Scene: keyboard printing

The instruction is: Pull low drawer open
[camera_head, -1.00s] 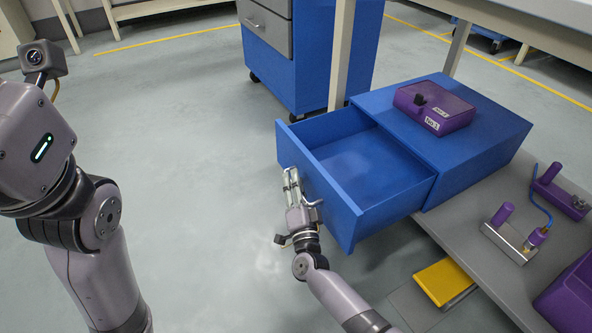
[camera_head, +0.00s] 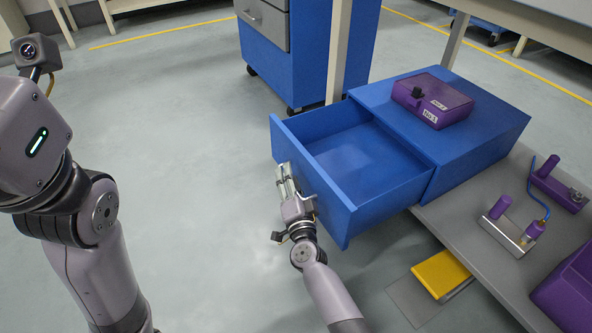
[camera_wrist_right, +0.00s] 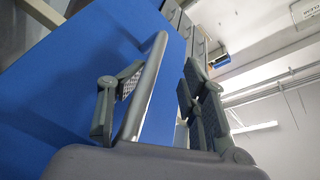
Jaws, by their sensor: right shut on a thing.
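The blue low drawer (camera_head: 365,178) is pulled well out of its blue cabinet (camera_head: 478,145), and its inside looks empty. My right gripper (camera_head: 285,182) is at the drawer's front panel, shut on the handle. In the right wrist view the grey bar handle (camera_wrist_right: 146,88) runs between the two fingers of my right gripper (camera_wrist_right: 160,98), in front of the blue panel. The grip hides part of the handle in the head view. My left arm shows at the left of the head view, but its gripper is out of frame.
A purple box (camera_head: 432,99) labelled No.1 sits on the cabinet. Purple-handled tools (camera_head: 518,228) lie on the grey low shelf (camera_head: 470,240) at right. A yellow block (camera_head: 440,274) is by the shelf's edge. A wheeled blue cabinet (camera_head: 300,60) stands behind. The floor left of the drawer is clear.

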